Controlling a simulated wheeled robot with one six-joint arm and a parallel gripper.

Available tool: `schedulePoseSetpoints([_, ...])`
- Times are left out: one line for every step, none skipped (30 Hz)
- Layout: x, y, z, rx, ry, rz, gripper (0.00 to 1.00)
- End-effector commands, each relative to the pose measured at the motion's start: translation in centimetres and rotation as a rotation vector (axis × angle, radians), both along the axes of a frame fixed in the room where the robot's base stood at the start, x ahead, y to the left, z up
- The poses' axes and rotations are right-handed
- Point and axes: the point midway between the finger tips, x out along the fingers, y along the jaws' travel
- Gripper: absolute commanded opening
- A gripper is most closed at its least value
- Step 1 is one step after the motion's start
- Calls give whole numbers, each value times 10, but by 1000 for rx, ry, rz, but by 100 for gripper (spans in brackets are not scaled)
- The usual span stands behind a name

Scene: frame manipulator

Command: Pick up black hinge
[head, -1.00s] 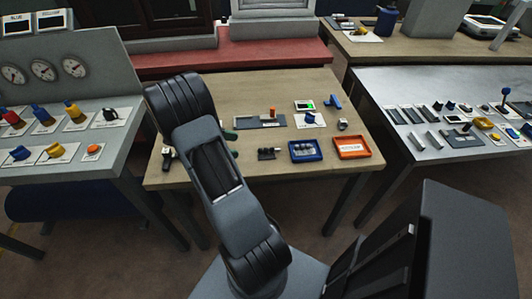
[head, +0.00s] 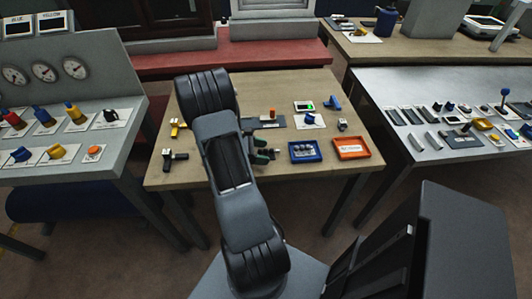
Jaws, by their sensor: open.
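A small dark part that looks like the black hinge (head: 274,150) lies on the wooden table, left of the blue tray. My gripper (head: 263,150) is open, with its green-tipped fingers pointing right. The fingertips are close to the dark part and overlap it in the head view. Part of it is hidden, and I cannot tell whether the fingers are around it or above it. A black T-shaped part (head: 174,157) lies at the table's left, below a yellow T-shaped part (head: 176,127).
A blue tray (head: 318,157) with small parts and an orange tray (head: 367,154) stand to the right. A grey plate with an orange part (head: 272,115) lies behind my gripper. A blue part (head: 333,103) is at the back right.

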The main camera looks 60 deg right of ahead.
Motion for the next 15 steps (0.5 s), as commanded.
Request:
schedulePoseSetpoints([-2, -1, -1, 0, 0, -1, 74])
schedulePoseSetpoints([-2, -1, -1, 0, 0, -1, 74])
schedulePoseSetpoints([-2, -1, -1, 0, 0, -1, 74])
schedulePoseSetpoints([-2, -1, -1, 0, 0, -1, 74])
schedulePoseSetpoints([-2, -1, -1, 0, 0, -1, 74])
schedulePoseSetpoints([-2, -1, -1, 0, 0, -1, 74])
schedulePoseSetpoints([-2, -1, -1, 0, 0, -1, 74])
schedulePoseSetpoints([-2, -1, -1, 0, 0, -1, 74])
schedulePoseSetpoints([-2, -1, -1, 0, 0, -1, 70])
schedulePoseSetpoints([-2, -1, -1, 0, 0, -1, 67])
schedulePoseSetpoints([-2, -1, -1, 0, 0, -1, 64])
schedulePoseSetpoints([-2, -1, -1, 0, 0, -1, 60])
schedulePoseSetpoints([-2, -1, -1, 0, 0, -1, 57])
schedulePoseSetpoints([-2, -1, -1, 0, 0, -1, 54])
schedulePoseSetpoints([-2, -1, -1, 0, 0, -1, 51])
